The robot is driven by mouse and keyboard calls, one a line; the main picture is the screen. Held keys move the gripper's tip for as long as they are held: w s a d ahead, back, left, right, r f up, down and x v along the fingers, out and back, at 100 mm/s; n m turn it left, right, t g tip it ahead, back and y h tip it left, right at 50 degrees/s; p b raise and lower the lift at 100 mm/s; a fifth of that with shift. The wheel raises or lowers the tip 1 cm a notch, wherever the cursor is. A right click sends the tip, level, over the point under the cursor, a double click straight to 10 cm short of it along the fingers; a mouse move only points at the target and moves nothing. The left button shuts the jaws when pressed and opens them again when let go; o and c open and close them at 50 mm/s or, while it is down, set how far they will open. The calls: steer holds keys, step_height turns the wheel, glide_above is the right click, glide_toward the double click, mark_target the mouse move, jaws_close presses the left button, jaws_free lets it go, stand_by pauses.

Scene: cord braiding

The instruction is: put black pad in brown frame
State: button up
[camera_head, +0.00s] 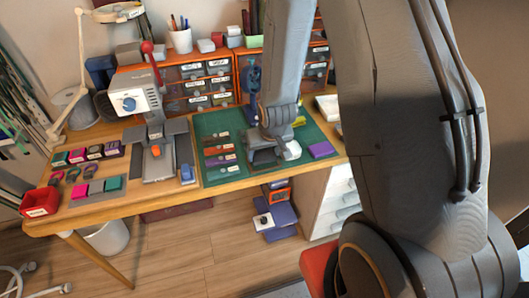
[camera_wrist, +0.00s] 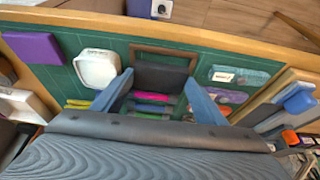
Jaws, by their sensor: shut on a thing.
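In the wrist view, the black pad (camera_wrist: 160,77) is between the two blue-grey fingers of my gripper (camera_wrist: 159,80), which is shut on it. The brown frame (camera_wrist: 166,51) lies on the green mat (camera_wrist: 120,43) just beyond the pad. Its far bar and parts of its sides show, and the pad covers much of its inside. I cannot tell whether the pad touches the mat or is held just above it. In the head view, my gripper (camera_head: 264,148) is low over the mat's front part, and the pad and frame are not clear there.
A white rounded block (camera_wrist: 97,68) stands close beside the frame, with a purple block (camera_wrist: 35,48) farther left. A labelled blue-grey piece (camera_wrist: 240,75) lies on the other side. In the head view, labelled strips (camera_head: 221,160) lie left of my gripper, and drawers (camera_head: 205,85) stand behind.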

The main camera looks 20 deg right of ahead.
steer(key=shift+f+b, duration=0.35)
steer(key=shift+f, duration=0.3)
steer(key=o, duration=1.1)
steer(key=shift+r, duration=0.15)
steer(key=shift+r, duration=0.3)
steer(key=v, duration=1.2)
steer(key=s+r+g, duration=0.3)
steer(key=s+r, duration=0.2)
steer(key=s, duration=0.7)
steer(key=shift+s+g+p, duration=0.3)
steer(key=shift+s, duration=0.1)
steer(key=shift+r, duration=0.15)
